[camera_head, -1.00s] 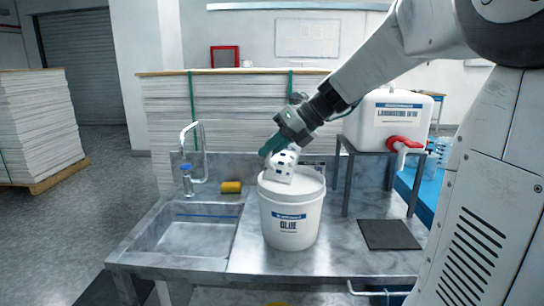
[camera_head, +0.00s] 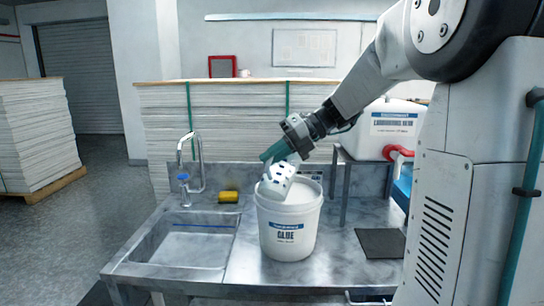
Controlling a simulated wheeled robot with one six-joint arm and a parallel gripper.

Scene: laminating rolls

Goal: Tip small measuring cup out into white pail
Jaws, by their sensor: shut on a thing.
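The white pail (camera_head: 287,238) with a blue "GLUE" label stands upright on the steel counter, right of the sink. The small measuring cup (camera_head: 277,182) is white with dark blue marks. It is tilted over the left part of the pail's open top. My gripper (camera_head: 274,156) has green fingers and is shut on the cup from above. The cup's lower edge overlaps the pail's rim in the picture. I cannot tell whether they touch or whether anything is flowing out. The inside of the cup is hidden.
A white container (camera_head: 390,128) with a red tap stands on a grey stand at the right. A dark mat (camera_head: 381,243) lies on the counter. A sink (camera_head: 185,243), a faucet (camera_head: 199,150) and a yellow sponge (camera_head: 228,197) are at the left. Stacked sheets (camera_head: 240,125) stand behind.

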